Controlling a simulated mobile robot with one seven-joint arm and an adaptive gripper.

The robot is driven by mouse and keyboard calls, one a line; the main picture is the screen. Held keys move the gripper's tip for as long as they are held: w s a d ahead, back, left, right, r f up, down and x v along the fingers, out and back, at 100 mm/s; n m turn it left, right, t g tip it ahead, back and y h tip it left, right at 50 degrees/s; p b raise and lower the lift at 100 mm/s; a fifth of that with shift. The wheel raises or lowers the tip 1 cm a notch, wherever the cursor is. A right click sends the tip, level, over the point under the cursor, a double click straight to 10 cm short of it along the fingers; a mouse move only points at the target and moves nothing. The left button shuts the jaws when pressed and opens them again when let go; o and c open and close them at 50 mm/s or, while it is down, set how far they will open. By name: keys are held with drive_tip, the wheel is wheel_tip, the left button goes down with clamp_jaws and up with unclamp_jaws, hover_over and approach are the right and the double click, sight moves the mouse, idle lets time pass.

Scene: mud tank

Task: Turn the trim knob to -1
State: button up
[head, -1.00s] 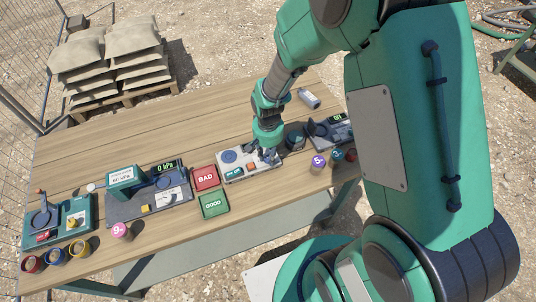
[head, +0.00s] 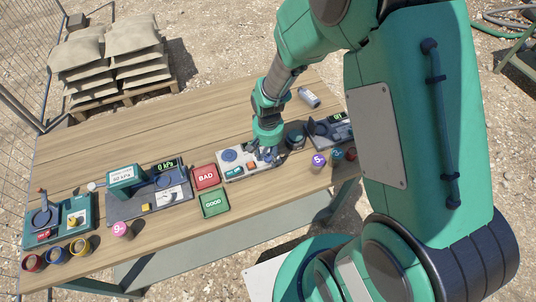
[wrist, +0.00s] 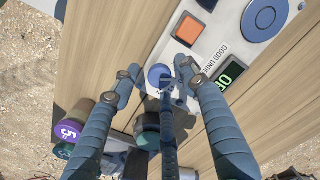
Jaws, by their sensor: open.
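The white panel (head: 236,177) stands near the middle of the table. In the wrist view it bears a small round blue knob (wrist: 158,74), which appears to be the trim knob, with small marks beside it. My gripper (head: 265,154) is over the panel's right end, pointing down. In the wrist view my gripper (wrist: 157,72) is open, its fingers spread around the knob with gaps at the sides. A middle finger covers part of the knob's near side. The knob's setting cannot be read.
The panel also bears an orange button (wrist: 188,29), a large blue disc (wrist: 264,18) and a green display (wrist: 229,76). Red BAD (head: 205,177) and green GOOD (head: 214,203) blocks lie left. A purple-topped pot (head: 318,160) stands right. The table's back is mostly clear.

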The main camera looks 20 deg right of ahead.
wheel_tip(320, 180, up, 12)
idle(0.7)
drive_tip(key=shift+r, duration=0.1)
idle(0.4)
wheel_tip(320, 180, up, 15)
drive_tip(key=n+t, duration=0.1)
drive_tip(key=t, duration=0.2)
hover_over(268, 157)
drive_tip(key=s, duration=0.6)
drive_tip(key=s+r+n+t, duration=0.2)
drive_tip(key=s+r, duration=0.9)
drive_tip(key=s, duration=0.1)
drive_tip(key=shift+s+a+t, duration=0.2)
drive_tip(key=shift+s+t, duration=0.05)
drive_tip(key=shift+t, duration=0.05)
idle(1.7)
